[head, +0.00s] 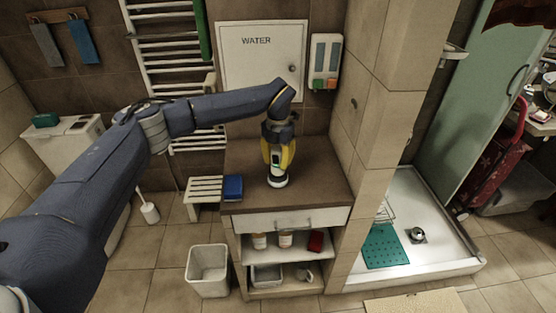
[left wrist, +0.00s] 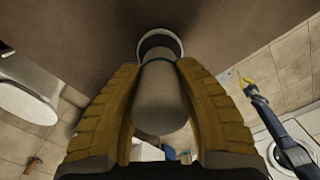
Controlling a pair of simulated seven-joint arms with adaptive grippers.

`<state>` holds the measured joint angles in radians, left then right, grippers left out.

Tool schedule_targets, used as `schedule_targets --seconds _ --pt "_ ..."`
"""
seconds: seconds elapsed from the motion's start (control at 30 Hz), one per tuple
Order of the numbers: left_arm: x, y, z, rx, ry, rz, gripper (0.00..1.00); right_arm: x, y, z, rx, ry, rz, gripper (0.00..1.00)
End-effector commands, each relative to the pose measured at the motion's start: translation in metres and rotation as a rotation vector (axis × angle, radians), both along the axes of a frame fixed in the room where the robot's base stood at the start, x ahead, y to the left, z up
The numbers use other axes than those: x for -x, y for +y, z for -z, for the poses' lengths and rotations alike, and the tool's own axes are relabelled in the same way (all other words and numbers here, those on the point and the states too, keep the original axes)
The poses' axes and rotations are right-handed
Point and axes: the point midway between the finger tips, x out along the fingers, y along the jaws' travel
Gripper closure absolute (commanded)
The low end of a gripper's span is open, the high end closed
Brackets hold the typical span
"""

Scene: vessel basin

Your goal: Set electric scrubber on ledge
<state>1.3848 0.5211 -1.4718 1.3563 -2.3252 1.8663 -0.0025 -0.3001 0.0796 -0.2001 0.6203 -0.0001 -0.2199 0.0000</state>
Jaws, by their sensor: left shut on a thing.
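The electric scrubber (head: 277,181), white and dark with a round lower end, is upright between the yellow fingers of my left gripper (head: 277,160). It is over the brown top of the cabinet (head: 320,187), which may be the ledge. I cannot tell whether its lower end touches that top. In the left wrist view the fingers are closed around the scrubber's pale body (left wrist: 160,100), with its round end beyond them. My right gripper (left wrist: 243,85) shows small at the right of that view; its fingers are too small to read.
A slatted stool (head: 204,190) and a waste bin (head: 208,270) stand left of the cabinet. A tiled pillar (head: 375,130) rises at right. The cabinet top's right side is clear.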

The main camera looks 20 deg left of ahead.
Motion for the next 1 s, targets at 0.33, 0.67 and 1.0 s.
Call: schedule_targets --seconds 0.33,0.67,1.0 --pt "0.0 0.0 0.001 0.0 0.0 0.0 0.46 0.0 0.0 0.0 0.0 0.001 0.0 1.0" --pt "-0.001 0.0 -0.015 0.001 -0.003 0.001 0.46 0.001 0.0 0.0 0.0 0.001 0.0 1.0" --pt "0.0 0.0 -0.074 0.0 -0.003 -0.001 0.46 0.001 0.0 0.0 0.0 0.001 0.0 1.0"
